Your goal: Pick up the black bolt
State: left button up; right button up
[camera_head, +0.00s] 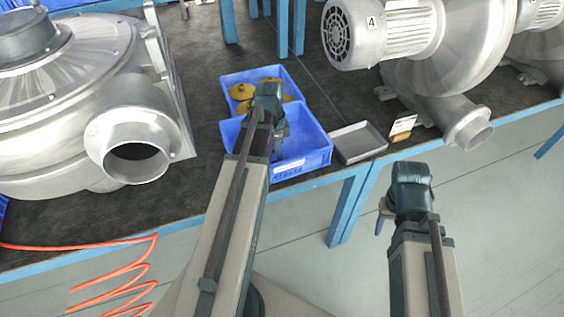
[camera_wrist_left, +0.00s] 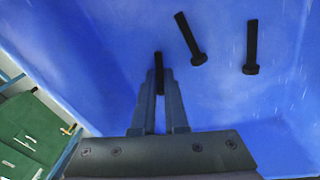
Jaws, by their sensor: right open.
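The black bolt (camera_wrist_left: 158,62) stands out between the fingertips of my left gripper (camera_wrist_left: 160,74) in the left wrist view. The two fingers are close together on either side of it, and its lower end is partly hidden. Two more black bolts, one in the middle (camera_wrist_left: 190,40) and one to the right (camera_wrist_left: 251,48), lie apart in the blue bin (camera_wrist_left: 95,50). In the head view my left arm reaches over the front blue bin (camera_head: 316,160), hiding part of it and the bolts. My right gripper (camera_head: 384,218) is open and empty, off the bench's front edge.
A rear blue bin (camera_head: 231,79) holds yellow parts (camera_head: 241,92). A grey tray (camera_head: 358,142) and a small label card (camera_head: 403,124) sit to the right. Large metal blowers stand at left (camera_head: 80,80) and right (camera_head: 440,60). An orange coiled hose (camera_head: 110,270) hangs at front left.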

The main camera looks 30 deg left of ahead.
pick_arm(q)
jog(key=shift+r, duration=0.15)
grip_shut()
pick_arm(e)
jog(key=shift+r, duration=0.15)
pick_arm(q)
notch_tip(320, 180, up, 10)
jog(key=p, duration=1)
pick_arm(e)
notch_tip(320, 180, up, 10)
pick_arm(q)
jog(key=shift+f, duration=0.2)
